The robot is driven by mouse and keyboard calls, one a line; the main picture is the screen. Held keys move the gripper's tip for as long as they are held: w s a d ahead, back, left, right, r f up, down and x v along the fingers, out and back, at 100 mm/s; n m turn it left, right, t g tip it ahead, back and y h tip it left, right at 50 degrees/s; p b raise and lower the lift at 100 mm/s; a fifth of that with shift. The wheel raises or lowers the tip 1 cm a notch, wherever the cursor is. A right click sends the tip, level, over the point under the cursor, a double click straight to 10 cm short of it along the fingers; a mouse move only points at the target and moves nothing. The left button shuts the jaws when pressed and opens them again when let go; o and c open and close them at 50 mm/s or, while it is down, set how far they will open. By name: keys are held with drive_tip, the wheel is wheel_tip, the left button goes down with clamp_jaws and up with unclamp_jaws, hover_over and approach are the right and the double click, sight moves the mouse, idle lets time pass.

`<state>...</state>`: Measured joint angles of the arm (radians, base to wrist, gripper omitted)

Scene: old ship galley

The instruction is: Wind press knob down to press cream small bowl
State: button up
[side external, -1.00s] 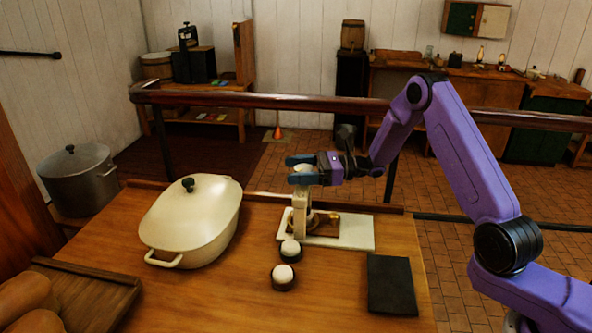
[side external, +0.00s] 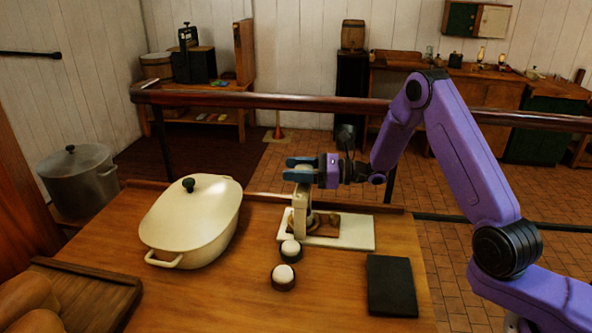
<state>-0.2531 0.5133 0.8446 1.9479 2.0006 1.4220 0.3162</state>
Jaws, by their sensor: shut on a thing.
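The small press stands on a white base board (side external: 357,232) near the table's back edge. Its cream upright frame (side external: 300,213) rises from the left part of the board. My gripper (side external: 301,168) is shut on the press knob at the top of the frame; the fingers hide most of the knob. Under the press, a small bowl (side external: 315,219) shows only in part behind the frame, beside a brown wooden piece (side external: 328,225). I cannot tell whether the press plate touches the bowl.
A cream lidded pot (side external: 192,225) stands left of the press. Two small dark cups with white tops (side external: 290,249) (side external: 283,277) stand in front. A black flat slab (side external: 391,285) lies at right. A wooden tray with loaves (side external: 75,296) is at front left.

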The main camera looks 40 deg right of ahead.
drive_tip(key=shift+d+m+t+h, duration=0.1)
drive_tip(key=shift+m+t+h, duration=0.4)
drive_tip(key=shift+t, duration=0.1)
drive_tip(key=o, duration=1)
drive_tip(key=shift+c, duration=0.2)
drive_tip(key=shift+d, duration=0.1)
drive_tip(key=v, duration=1.7)
drive_tip(key=shift+s+d+r, duration=0.1)
drive_tip(key=shift+s, duration=0.05)
